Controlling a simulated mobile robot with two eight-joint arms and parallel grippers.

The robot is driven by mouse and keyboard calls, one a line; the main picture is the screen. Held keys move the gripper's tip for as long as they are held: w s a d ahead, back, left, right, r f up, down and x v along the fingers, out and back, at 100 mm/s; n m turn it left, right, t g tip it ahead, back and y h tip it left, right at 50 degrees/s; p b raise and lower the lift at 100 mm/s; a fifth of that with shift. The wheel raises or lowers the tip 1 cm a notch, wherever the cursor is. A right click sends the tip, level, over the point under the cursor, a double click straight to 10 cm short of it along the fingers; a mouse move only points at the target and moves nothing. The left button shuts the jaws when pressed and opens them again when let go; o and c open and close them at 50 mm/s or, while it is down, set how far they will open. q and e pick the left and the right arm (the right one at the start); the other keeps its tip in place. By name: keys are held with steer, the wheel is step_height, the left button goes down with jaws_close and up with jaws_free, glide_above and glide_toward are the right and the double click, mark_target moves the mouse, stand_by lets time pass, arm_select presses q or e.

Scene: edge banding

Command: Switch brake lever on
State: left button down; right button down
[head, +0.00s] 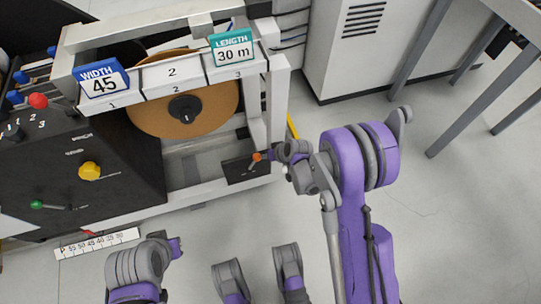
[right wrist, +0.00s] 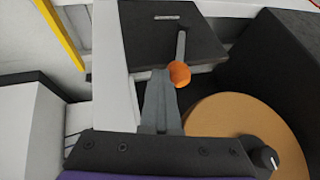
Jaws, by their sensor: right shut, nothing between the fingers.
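The brake lever has an orange knob (head: 257,157) on a short metal rod and rises from a dark plate (head: 236,172) low on the machine's right end. In the right wrist view the knob (right wrist: 180,74) is right of the fingertips, with its rod reaching up to a slot in the plate (right wrist: 150,38). My right gripper (head: 270,155) is at the right side of the knob. Its fingers (right wrist: 160,75) are shut and empty beside the knob; I cannot tell whether they touch it. My left gripper (head: 176,247) is at the lower left, away from the lever; its jaw opening is unclear.
A brown banding roll (head: 205,110) sits behind the white frame (head: 280,100), left of the lever. A black control panel (head: 80,180) with red, yellow and green knobs is at left. A grey cabinet (head: 330,50) stands behind. Floor (head: 440,210) is open at right.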

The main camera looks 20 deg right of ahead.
mark_target(254, 157)
steer(key=a+h, duration=0.1)
steer(key=a+r+h, duration=0.1)
steer(key=a, duration=0.1)
steer(key=a+n+h, duration=0.1)
steer(key=shift+s+a+r, duration=0.1)
steer(key=shift+a+r, duration=0.15)
steer(key=shift+r, duration=0.15)
steer(key=a+n+h, duration=0.1)
steer(key=a+h, duration=0.4)
steer(key=a, duration=0.2)
steer(key=shift+a+f+b, duration=0.25)
steer(key=shift+a+b, duration=0.1)
steer(key=shift+b, duration=0.05)
steer(key=shift+s+a+t, duration=0.15)
steer(key=shift+a+t, duration=0.05)
steer(key=shift+t, duration=0.1)
